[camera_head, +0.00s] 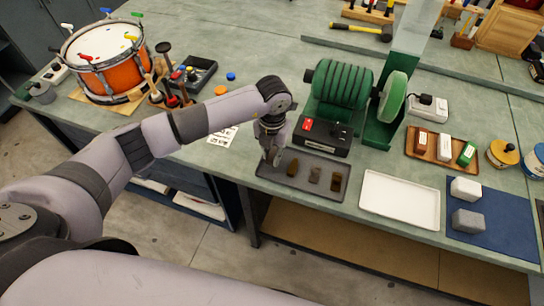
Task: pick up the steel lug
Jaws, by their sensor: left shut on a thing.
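My left gripper (272,157) points down at the left end of a dark tray (268,181) on the bench. It is shut on a small piece there, which I take to be the steel lug; the fingers hide most of it. I cannot tell whether it is clear of the tray. To its right in the tray lie a brown lug (292,167), a greyer lug (315,175) and a dark brown lug (336,182), in a row and apart. My right gripper is not in view.
Behind the tray stands a green grinder (340,88) with a black base bearing a red switch. An empty white tray (400,200) lies to the right, then a blue mat (492,228) with two blocks. An orange drum (110,72) stands at the left.

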